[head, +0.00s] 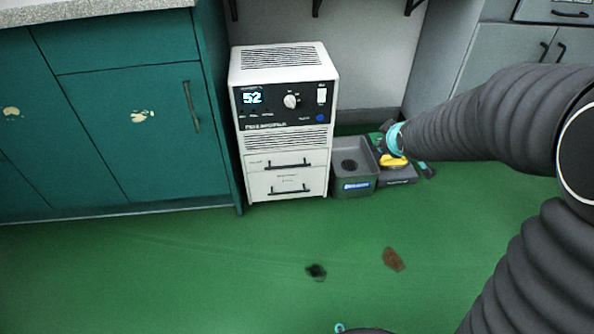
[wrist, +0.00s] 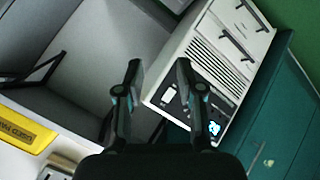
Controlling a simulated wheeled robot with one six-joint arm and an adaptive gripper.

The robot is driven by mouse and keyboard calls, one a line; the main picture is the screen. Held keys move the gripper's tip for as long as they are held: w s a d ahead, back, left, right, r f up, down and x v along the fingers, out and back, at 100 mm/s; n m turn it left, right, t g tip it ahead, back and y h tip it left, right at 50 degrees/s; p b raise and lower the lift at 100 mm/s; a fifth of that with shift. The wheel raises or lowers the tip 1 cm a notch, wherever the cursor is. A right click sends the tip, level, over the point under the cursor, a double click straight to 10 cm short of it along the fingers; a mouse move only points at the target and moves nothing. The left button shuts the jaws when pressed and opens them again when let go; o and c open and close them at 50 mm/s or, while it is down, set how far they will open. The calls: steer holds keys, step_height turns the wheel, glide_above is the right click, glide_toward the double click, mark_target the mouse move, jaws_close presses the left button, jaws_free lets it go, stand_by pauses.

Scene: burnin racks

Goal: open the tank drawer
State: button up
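A white unit (head: 285,80) with a black control panel reading 52 stands on the floor beside the teal cabinet. Below its louvres are an upper drawer (head: 287,157) and a lower drawer (head: 287,180), both looking shut, each with a black bar handle. Their small labels are too blurred to read, so I cannot tell which is the tank drawer. In the wrist view the unit (wrist: 190,52) appears tilted and turned over, with the drawer handles at the upper right. My gripper (wrist: 158,75) is open and empty, its fingers overlapping the panel edge in the picture, away from the handles.
A grey bin (head: 354,182) stands on the floor just right of the drawers. A dark item with a yellow part (head: 393,161) lies right of it. Teal cabinets (head: 140,130) border the unit's left. The green floor in front is clear apart from two flat dark stains.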

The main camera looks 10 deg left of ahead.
steer(key=w+a+f+n+y+b, duration=0.15)
steer(key=w+a+f+n, duration=0.4)
steer(key=f, duration=0.55)
steer(key=n+t+y+b, duration=0.2)
steer(key=n+y+b, duration=0.1)
steer(key=n+y, duration=0.55)
glide_toward(289, 193)
steer(key=shift+n+h, duration=0.3)
steer(key=b+x, duration=0.2)
steer(key=x, duration=0.8)
steer(key=shift+w+a, duration=0.1)
steer(key=shift+a, duration=0.15)
jaws_close()
